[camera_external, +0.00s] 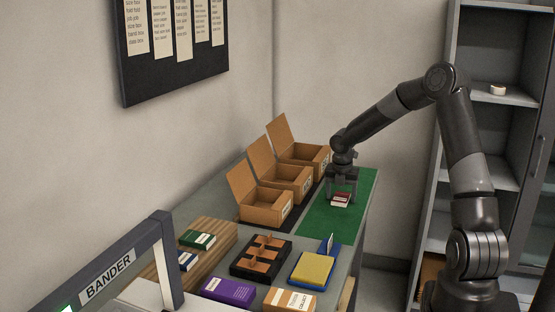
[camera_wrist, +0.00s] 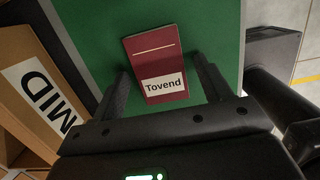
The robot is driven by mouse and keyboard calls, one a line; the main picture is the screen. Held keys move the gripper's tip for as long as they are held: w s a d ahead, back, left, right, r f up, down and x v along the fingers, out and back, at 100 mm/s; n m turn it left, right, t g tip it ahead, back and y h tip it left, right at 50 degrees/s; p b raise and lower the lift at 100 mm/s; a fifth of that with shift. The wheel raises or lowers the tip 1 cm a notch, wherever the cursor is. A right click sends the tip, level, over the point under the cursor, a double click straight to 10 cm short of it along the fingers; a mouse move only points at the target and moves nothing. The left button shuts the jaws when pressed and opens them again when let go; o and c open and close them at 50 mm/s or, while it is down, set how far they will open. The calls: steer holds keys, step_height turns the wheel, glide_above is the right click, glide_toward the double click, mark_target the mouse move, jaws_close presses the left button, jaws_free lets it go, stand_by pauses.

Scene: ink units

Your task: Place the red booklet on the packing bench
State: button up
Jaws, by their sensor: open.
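The red booklet (camera_external: 341,199) lies flat on the green mat (camera_external: 315,222) at the far right of the grey bench (camera_external: 279,235). In the wrist view the dark red booklet (camera_wrist: 150,50) has a pale line and a white label reading "Tovend". My gripper (camera_external: 342,191) points down over the booklet. In the wrist view my gripper (camera_wrist: 162,70) is open, with one finger on each side of the booklet. I cannot tell whether the fingers touch it.
Open cardboard boxes (camera_external: 265,207) stand left of the mat; one labelled "MID" (camera_wrist: 38,90) is close to the left finger. A black divided tray (camera_external: 240,269), a yellow pad (camera_external: 311,268) and a purple box (camera_external: 228,290) lie nearer. Shelves (camera_external: 492,130) stand at right.

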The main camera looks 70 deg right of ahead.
mark_target(339, 200)
step_height(339, 200, up, 12)
steer(key=a, duration=0.2)
stand_by(0.4)
steer(key=s+a+r+m+t+h, duration=0.1)
steer(key=a+r+m, duration=0.35)
steer(key=a, duration=0.75)
steer(key=s+a+r+m+t+h, duration=0.1)
steer(key=a+r+m, duration=0.4)
steer(key=a, duration=0.7)
steer(key=s+a+r+m+t+y, duration=0.2)
steer(key=s+a+m, duration=0.6)
steer(key=s+a, duration=0.6)
steer(key=shift+a+t+y, duration=0.8)
steer(key=shift+a+y, duration=0.05)
steer(key=shift+y, duration=0.05)
